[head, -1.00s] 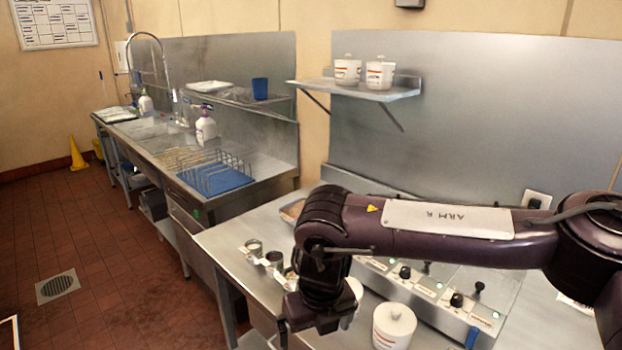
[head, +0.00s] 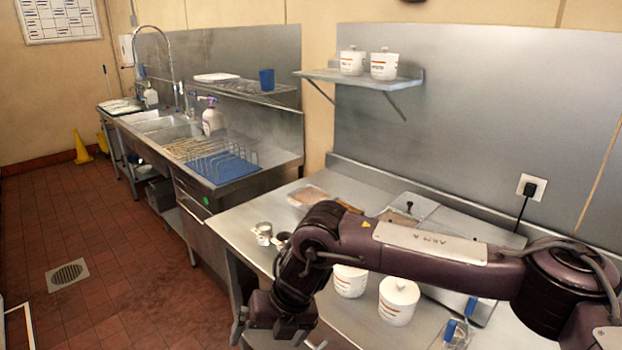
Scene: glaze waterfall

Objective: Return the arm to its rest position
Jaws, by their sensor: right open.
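My dark purple right arm (head: 430,268) comes in from the right edge and reaches across the steel worktable to the lower middle of the head view. Its gripper (head: 278,338) points down near the bottom edge, in front of the table's front edge in the picture. The jaws are open and I see nothing between them. The fingertips are partly cut off by the frame. My left gripper does not show.
Two more pots sit on a wall shelf (head: 345,78).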

